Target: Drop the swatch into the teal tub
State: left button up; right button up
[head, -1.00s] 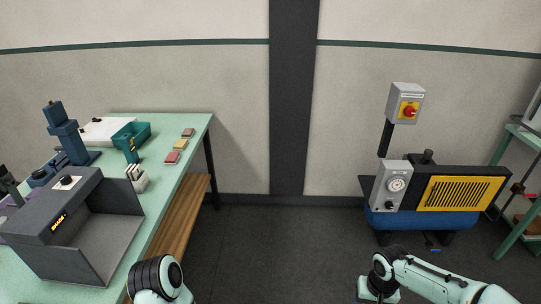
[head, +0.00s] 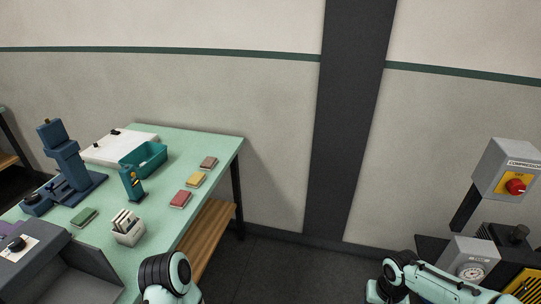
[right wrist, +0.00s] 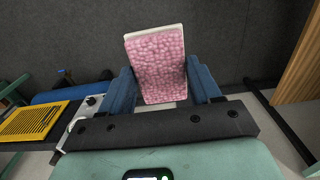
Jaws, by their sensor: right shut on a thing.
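The swatch (right wrist: 156,65) is a pink, bumpy pad with a pale edge, upright and slightly tilted in the right wrist view. My right gripper (right wrist: 160,88) is shut on it, one blue finger at each side. The teal tub (head: 150,165) is an open box on the green table (head: 213,148) in the head view, at the back of the table. My right arm shows low at the right of the head view, well apart from the tub, with its gripper out of sight. My left arm shows at the bottom, its gripper out of sight.
Red (head: 180,199), yellow (head: 195,179) and brown pads (head: 208,163) lie along the table's right edge. A blue press (head: 64,160) stands left. A compressor (head: 470,262) is at lower right.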

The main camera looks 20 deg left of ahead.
aim_at(143, 164)
jog(key=i+u, duration=0.15)
jog(key=i, duration=0.5)
jog(key=i+l+u, duration=0.15)
jog(key=i, duration=0.55)
jog(key=i+j+z, duration=0.1)
jog(key=i+z, duration=0.2)
jog(key=i+j+z, duration=0.2)
jog(key=i+z, duration=0.15)
jog(key=z, duration=7.4)
jog(key=l+z, duration=0.3)
jog(key=i+j, duration=0.05)
jog(key=j, duration=0.05)
